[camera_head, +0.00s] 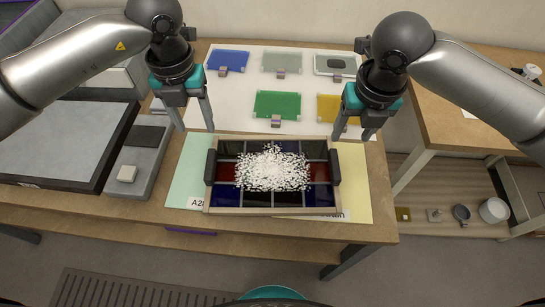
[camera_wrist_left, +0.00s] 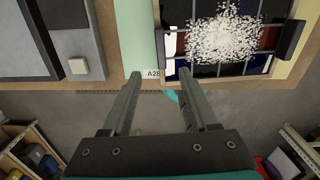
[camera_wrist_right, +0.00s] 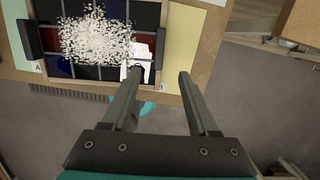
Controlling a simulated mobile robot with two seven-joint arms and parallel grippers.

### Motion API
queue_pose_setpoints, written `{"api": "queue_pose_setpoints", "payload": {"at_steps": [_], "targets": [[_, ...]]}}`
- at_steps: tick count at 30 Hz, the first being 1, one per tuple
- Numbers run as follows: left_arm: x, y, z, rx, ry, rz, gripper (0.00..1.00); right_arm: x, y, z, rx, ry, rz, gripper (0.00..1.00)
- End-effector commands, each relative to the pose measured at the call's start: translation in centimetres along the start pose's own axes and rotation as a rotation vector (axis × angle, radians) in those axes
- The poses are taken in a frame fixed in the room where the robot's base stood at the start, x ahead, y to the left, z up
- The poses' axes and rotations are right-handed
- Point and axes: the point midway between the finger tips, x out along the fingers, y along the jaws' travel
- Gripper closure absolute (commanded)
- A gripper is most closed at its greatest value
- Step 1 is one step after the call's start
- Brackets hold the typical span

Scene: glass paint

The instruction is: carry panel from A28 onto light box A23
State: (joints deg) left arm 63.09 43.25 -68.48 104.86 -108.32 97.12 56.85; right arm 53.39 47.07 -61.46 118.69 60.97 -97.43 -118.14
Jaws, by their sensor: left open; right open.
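The panel (camera_head: 255,198) has a pale wooden frame and dark blue, red and black panes. A heap of white granules (camera_head: 272,168) covers its middle. It lies on the table by the A28 label (camera_head: 197,204). A black handle stands on its left side (camera_head: 210,166) and one on its right (camera_head: 334,167). My left gripper (camera_head: 196,128) is open and empty above its back left corner. My right gripper (camera_head: 352,137) is open and empty near its back right corner. A large grey slab with a black rim (camera_head: 114,145) at left looks like the light box; no A23 label is readable.
A grey unit (camera_head: 150,160) with a white button stands between slab and panel. Green and yellow strips flank the panel. Behind it, a white sheet (camera_head: 235,115) carries several coloured plates, including a green one (camera_head: 277,104). Another table (camera_head: 455,125) stands at right.

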Motion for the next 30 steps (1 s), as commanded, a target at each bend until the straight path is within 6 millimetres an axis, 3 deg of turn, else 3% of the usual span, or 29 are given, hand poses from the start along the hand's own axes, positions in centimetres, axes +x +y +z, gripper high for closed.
{"api": "queue_pose_setpoints", "payload": {"at_steps": [11,30], "targets": [[0.8,-0.1,-0.1,0.0,0.005,-0.002,0.4,0.8,0.1,0.0,0.003,0.002,0.002,0.4],[12.5,-0.1,-0.1,0.0,0.006,-0.003,0.4,12.5,0.1,0.0,0.004,0.002,0.001,0.4]]}}
